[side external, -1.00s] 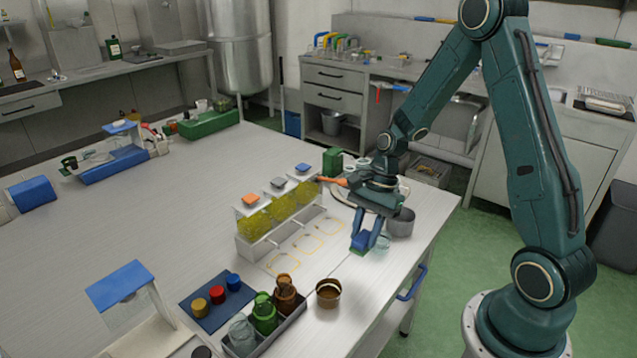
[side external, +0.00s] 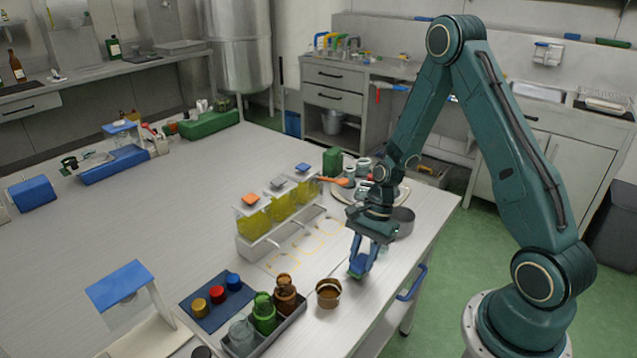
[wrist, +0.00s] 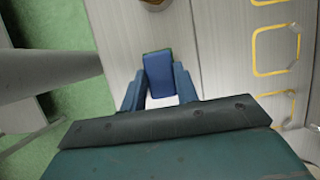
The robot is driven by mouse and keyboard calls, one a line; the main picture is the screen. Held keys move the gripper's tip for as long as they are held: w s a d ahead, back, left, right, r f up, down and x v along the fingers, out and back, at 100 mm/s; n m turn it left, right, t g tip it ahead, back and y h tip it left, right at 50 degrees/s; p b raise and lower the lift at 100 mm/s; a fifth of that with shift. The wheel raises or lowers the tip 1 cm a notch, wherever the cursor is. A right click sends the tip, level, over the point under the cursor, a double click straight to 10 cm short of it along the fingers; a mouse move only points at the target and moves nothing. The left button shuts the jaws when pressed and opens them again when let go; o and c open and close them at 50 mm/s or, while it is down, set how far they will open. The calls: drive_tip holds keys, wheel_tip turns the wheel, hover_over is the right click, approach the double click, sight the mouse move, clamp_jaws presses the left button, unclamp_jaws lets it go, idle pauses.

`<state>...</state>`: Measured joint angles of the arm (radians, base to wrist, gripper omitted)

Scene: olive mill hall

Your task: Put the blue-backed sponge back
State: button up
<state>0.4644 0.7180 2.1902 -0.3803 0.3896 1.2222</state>
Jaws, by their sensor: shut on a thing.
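My gripper (side external: 361,262) is shut on the blue-backed sponge (side external: 357,264), just above or at the table near its right edge; I cannot tell whether the sponge touches the table. In the wrist view the sponge (wrist: 158,72) shows its blue face between the two blue fingers of my gripper (wrist: 159,92). Yellow outlines (side external: 302,248) are marked on the table to the left of my gripper. They also show at the right of the wrist view (wrist: 275,45).
A rack of yellow-filled clear containers (side external: 252,243) stands behind the outlines. A brown pot (side external: 329,293) and a tray of bottles (side external: 277,327) are in front. A grey pot (side external: 402,222) stands behind my gripper.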

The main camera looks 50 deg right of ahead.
drive_tip(key=shift+f, duration=0.6)
drive_tip(key=shift+f, duration=0.1)
drive_tip(key=o, duration=0.9)
drive_tip(key=shift+o, duration=0.2)
drive_tip(key=v, duration=1.2)
drive_tip(key=shift+d, duration=0.1)
drive_tip(key=shift+r, duration=0.25)
